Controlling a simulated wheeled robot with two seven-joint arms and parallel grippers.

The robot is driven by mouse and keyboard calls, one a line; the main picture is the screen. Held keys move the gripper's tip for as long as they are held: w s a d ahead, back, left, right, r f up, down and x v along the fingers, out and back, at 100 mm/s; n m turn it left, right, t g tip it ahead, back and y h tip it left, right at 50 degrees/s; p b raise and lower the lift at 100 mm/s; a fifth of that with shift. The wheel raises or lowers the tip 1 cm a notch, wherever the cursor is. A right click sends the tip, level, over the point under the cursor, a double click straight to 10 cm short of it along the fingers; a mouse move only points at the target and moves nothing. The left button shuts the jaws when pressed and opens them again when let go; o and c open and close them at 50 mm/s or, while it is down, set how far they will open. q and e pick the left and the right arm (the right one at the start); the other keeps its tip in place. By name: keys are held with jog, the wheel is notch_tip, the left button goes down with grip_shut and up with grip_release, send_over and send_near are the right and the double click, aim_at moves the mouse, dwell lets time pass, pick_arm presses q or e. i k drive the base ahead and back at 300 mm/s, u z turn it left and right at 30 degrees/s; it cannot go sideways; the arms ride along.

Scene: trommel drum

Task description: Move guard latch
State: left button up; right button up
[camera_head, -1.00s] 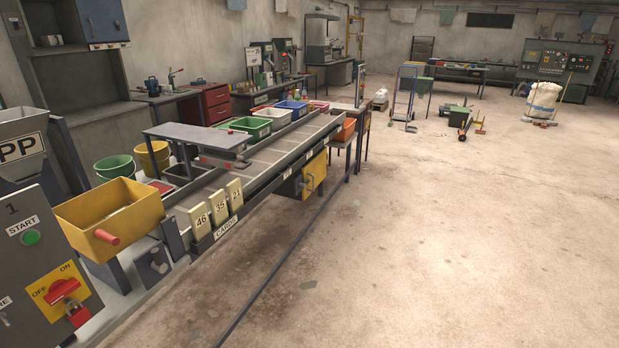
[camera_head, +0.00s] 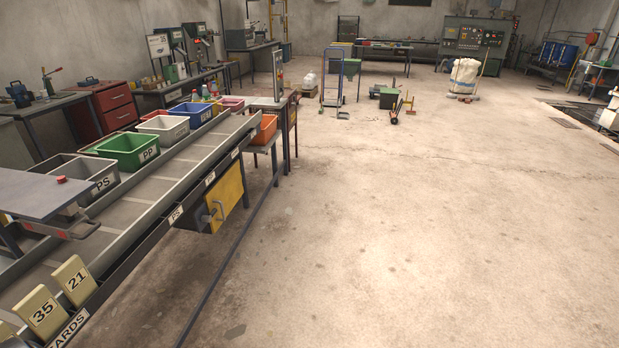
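Neither of my grippers is in view. No part that I can surely name as the guard latch shows. A yellow panel (camera_head: 228,196) with a grey bar handle (camera_head: 214,212) is on the near side of the long sorting conveyor (camera_head: 150,195). The panel looks closed, but whether it is the guard is not clear. At the left edge a grey plate (camera_head: 35,193) with a small red knob (camera_head: 62,180) stands over the conveyor, with a red-and-grey bar (camera_head: 60,229) below it.
Grey, green, white, blue and red bins line the conveyor's far side; the green bin (camera_head: 130,150) reads PP. Cards 35 (camera_head: 40,312) and 21 (camera_head: 75,281) stand at its near end. An orange bin (camera_head: 264,130) is beyond. The concrete floor (camera_head: 420,240) on the right is clear.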

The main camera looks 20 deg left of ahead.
aim_at(206, 219)
jog(key=i, duration=2)
jog(key=u, duration=1.1)
jog(key=i, duration=0.9)
jog(key=u, duration=0.5)
